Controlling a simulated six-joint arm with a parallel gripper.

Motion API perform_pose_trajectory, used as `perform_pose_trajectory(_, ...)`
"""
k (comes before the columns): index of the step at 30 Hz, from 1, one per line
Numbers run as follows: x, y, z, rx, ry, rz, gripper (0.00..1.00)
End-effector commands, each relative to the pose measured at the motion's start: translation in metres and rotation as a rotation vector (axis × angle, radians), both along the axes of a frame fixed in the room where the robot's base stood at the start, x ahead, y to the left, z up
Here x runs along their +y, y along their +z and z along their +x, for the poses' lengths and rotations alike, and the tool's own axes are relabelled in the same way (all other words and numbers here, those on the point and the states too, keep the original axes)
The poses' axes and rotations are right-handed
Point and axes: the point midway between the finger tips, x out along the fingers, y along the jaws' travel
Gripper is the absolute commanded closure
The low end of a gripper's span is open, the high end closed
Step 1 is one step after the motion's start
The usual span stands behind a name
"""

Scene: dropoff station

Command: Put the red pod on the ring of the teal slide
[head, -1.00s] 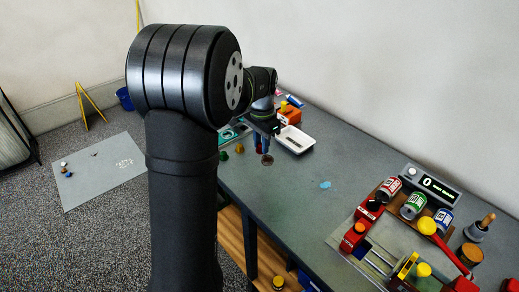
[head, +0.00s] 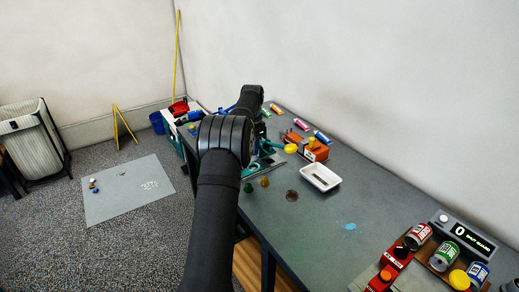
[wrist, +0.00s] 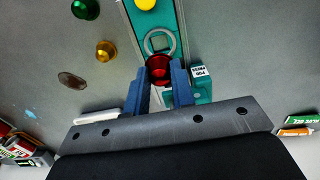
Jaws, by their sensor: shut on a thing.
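In the wrist view the red pod (wrist: 159,67) is between the blue fingertips of my gripper (wrist: 159,82), which is shut on it. The teal slide (wrist: 146,22) runs beneath, with a pale ring (wrist: 160,42) around a squarish opening. The pod overlaps the near side of the ring in this view; whether it touches the ring or hangs above it I cannot tell. In the head view my arm hides the gripper and the pod, and only a bit of teal slide (head: 262,164) shows beside it.
A green pod (wrist: 85,9), an amber pod (wrist: 106,51) and a brown disc (wrist: 72,79) lie left of the slide. A labelled teal block (wrist: 203,95) stands close right of the gripper. A white tray (head: 321,177) and an orange device (head: 316,152) are nearby.

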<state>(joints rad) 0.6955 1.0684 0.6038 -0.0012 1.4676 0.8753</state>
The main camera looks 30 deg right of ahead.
Motion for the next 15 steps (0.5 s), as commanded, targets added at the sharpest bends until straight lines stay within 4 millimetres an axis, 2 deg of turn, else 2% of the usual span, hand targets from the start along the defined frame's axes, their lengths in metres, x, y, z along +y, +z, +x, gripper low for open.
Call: perform_pose_trajectory(15,0.001,-0.044,0.0,0.002,0.0,0.002,0.88)
